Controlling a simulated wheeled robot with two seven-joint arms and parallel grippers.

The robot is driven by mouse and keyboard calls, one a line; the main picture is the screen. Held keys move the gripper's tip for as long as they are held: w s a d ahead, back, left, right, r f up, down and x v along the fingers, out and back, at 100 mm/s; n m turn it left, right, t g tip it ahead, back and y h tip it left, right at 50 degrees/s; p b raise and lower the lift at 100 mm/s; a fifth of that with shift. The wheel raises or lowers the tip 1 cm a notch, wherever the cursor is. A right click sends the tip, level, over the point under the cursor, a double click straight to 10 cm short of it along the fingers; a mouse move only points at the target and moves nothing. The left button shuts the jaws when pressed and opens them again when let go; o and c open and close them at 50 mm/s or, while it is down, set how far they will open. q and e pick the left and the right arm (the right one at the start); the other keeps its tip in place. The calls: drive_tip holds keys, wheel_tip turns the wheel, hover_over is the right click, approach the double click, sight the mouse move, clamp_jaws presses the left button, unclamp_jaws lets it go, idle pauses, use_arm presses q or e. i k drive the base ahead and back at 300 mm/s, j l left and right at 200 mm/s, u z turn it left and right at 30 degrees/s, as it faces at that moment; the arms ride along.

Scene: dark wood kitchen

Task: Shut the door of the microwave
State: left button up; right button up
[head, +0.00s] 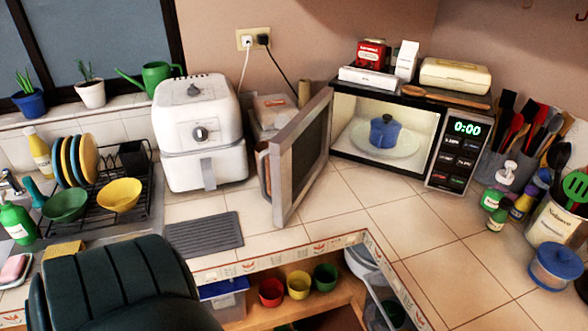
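The microwave (457,150) stands on the tiled counter at the back right. Its door (301,150) is wide open, hinged at the microwave's left side and swung out toward the front of the counter. The door has a silver frame and a dark window. Inside the lit cavity, a blue lidded pot (384,131) sits on the round glass plate (361,146). The panel display reads 0:00. Neither my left gripper nor my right gripper is in view.
A white air fryer (201,134) stands left of the door. A grey ribbed mat (203,234) lies front left. Utensils and bottles crowd the right, with a blue-lidded jar (556,265). Boxes and a wooden spoon lie on top of the microwave. The tiles before the cavity are clear.

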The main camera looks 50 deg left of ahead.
sight(299, 153)
drive_tip(key=k+j, duration=0.2)
drive_tip(key=j, duration=0.15)
drive_tip(key=k+j, duration=0.2)
drive_tip(key=j, duration=0.15)
drive_tip(key=k+j+u, duration=0.1)
drive_tip(key=j, duration=0.25)
drive_tip(key=k+j, duration=0.3)
drive_tip(key=k+j+u, duration=0.1)
drive_tip(key=j, duration=0.3)
drive_tip(key=k+j, duration=0.25)
drive_tip(key=j, duration=0.15)
drive_tip(key=k+j, duration=0.15)
drive_tip(key=j, duration=0.2)
drive_tip(key=u, duration=0.05)
